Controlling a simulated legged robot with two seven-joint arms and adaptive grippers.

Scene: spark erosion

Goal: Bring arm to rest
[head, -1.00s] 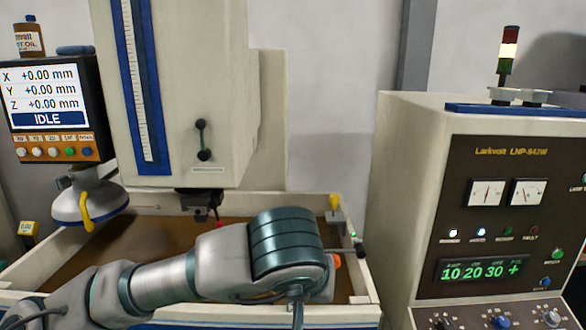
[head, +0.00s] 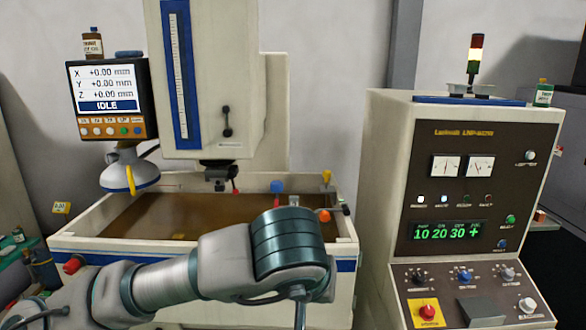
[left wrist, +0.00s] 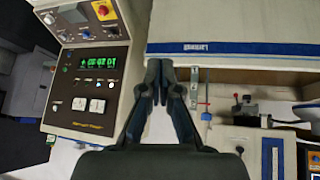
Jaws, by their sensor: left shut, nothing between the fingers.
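My left arm (head: 215,265) comes in from the left in the head view and crosses in front of the machine's tank (head: 349,237). Its gripper does not show clearly in that view. In the left wrist view my left gripper (left wrist: 160,72) is shut, its dark fingertips together and holding nothing. My right arm and gripper are in neither view.
The erosion machine's column (head: 215,60) stands behind the tank. The display (head: 106,96) reads IDLE with zeros. The generator cabinet (head: 400,150) with a signal tower (head: 476,50) stands at right. A red button (head: 427,312) sits on its sloping panel. Bottles (head: 42,265) stand at far left.

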